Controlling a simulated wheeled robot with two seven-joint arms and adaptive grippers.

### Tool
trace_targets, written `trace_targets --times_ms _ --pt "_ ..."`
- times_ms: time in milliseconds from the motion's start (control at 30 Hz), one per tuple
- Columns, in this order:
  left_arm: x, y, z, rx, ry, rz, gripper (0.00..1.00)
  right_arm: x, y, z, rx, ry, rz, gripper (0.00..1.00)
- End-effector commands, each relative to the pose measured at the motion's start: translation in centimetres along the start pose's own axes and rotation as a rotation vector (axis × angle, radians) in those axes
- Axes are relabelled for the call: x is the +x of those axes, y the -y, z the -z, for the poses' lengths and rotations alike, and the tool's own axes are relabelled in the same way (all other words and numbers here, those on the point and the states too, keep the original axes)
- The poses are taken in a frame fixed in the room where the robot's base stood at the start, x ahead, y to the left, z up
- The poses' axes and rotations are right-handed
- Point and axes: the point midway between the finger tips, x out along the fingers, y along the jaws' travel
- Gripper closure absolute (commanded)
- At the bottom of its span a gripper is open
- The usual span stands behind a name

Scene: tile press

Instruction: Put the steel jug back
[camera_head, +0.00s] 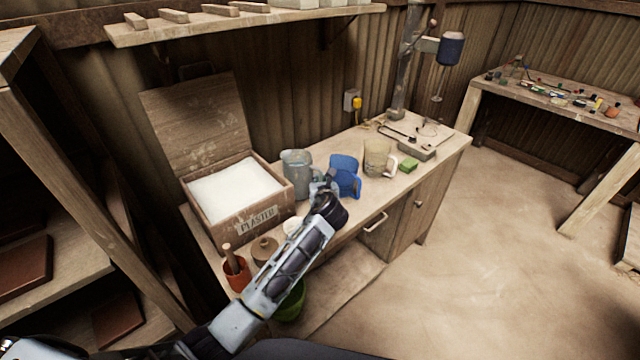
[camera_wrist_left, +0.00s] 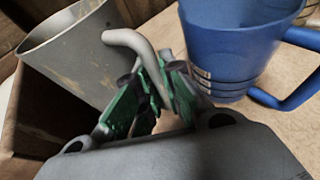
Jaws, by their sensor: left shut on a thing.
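The steel jug (camera_head: 297,168) is grey and upright at the plaster box's right side, over the workbench. The jug (camera_wrist_left: 62,58) fills the upper left of the left wrist view, its handle (camera_wrist_left: 135,42) towards me. My left gripper (camera_head: 322,186) comes in from the front and is shut on that handle; its green-padded fingers (camera_wrist_left: 155,88) close around the lower part. The jug's base is hidden, so I cannot tell whether it touches the bench. My right gripper is not in view.
A blue jug (camera_head: 344,164) stands close on the right, with a beige jug (camera_head: 376,157) beyond it. The open plaster box (camera_head: 225,222) is on the left. A red pot (camera_head: 238,274), a brown lidded pot (camera_head: 264,250) and a green bowl (camera_head: 290,303) are nearer me.

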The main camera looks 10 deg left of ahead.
Motion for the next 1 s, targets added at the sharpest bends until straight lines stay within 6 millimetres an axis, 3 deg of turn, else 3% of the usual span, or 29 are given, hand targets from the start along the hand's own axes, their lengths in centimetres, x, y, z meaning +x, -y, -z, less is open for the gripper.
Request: trace_targets --times_ms 200,233,400,1000 --pt "0.0 0.0 -0.2 0.000 0.004 0.001 1.00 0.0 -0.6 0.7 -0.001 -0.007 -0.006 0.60" --pt "0.0 0.0 0.1 0.000 -0.002 0.000 0.88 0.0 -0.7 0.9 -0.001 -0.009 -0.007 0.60" --pt "0.0 0.0 0.1 0.000 -0.002 0.000 0.69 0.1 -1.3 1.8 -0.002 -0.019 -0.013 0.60" --pt "-0.9 -0.1 0.0 0.000 0.000 -0.001 0.69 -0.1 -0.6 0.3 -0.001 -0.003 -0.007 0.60"
